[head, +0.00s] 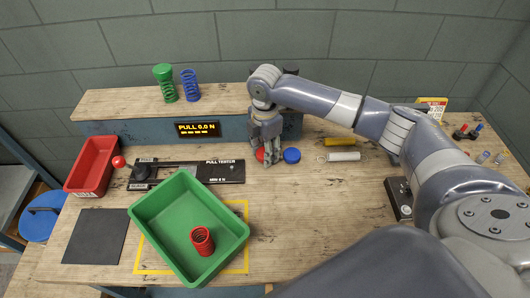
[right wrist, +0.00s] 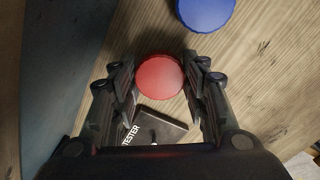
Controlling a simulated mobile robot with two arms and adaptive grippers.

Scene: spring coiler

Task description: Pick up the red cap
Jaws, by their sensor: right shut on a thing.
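The red cap (head: 260,155) is on or just above the wooden table, below the shelf's front and left of the blue cap (head: 292,155). My right gripper (head: 268,158) points down over it and is shut on it. In the right wrist view the red cap (right wrist: 160,75) sits between the two fingers, and the blue cap (right wrist: 206,10) is apart at the top. I cannot tell whether the red cap is clear of the table. My left gripper is not in view.
The pull tester (head: 215,171) lies just left of my right gripper. A green bin (head: 150,213) with a red spring (head: 202,241) stands in front. A red bin (head: 92,166) is at the left. A shelf (head: 125,102) bears green and blue springs. Yellow and white cylinders lie to the right.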

